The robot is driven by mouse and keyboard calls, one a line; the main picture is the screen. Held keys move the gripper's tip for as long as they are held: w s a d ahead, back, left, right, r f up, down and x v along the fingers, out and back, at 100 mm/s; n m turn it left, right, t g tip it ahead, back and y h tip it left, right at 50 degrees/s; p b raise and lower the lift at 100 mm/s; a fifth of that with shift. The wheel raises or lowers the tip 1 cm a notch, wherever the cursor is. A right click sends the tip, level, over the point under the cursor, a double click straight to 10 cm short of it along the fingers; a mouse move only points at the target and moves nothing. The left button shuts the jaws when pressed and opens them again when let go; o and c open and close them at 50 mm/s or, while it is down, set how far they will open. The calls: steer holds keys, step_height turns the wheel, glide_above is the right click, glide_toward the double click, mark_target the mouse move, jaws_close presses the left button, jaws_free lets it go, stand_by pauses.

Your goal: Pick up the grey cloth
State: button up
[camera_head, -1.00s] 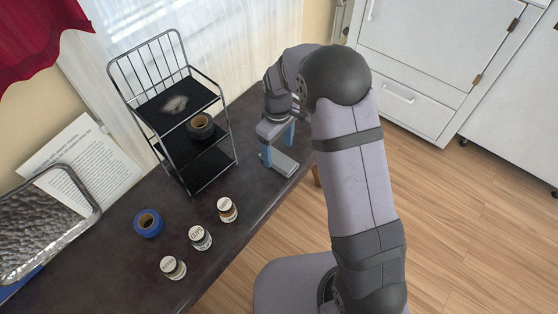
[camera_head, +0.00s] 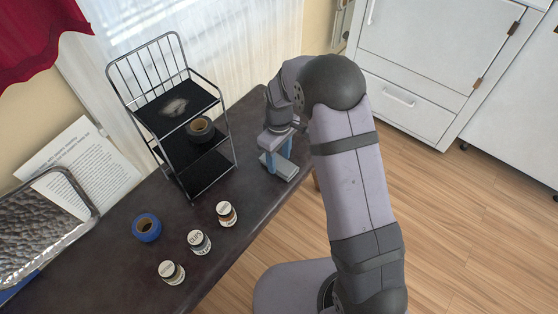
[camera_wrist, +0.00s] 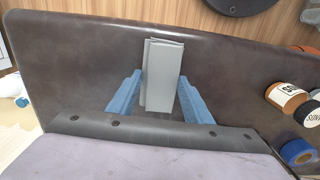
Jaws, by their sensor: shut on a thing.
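The grey cloth (camera_head: 286,171) is a folded, flat rectangle at the right end of the dark table, close to its edge. My gripper (camera_head: 279,162) points down over it with its blue fingers. In the wrist view the cloth (camera_wrist: 161,62) lies between the two fingers of my gripper (camera_wrist: 160,80), one finger along each side. My gripper is shut on the cloth. The cloth appears to be at table level; I cannot tell whether it is clear of the surface.
A black wire rack (camera_head: 205,168) stands left of my gripper, with a dark tape roll (camera_head: 200,127) on it. Several labelled jars, including one (camera_head: 227,214), and a blue tape roll (camera_head: 147,228) stand nearer. A metal tray (camera_head: 45,222) is far left.

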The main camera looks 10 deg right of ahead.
mark_target(279, 161)
step_height(279, 161, up, 10)
steer(key=p, duration=0.2)
stand_by(0.3)
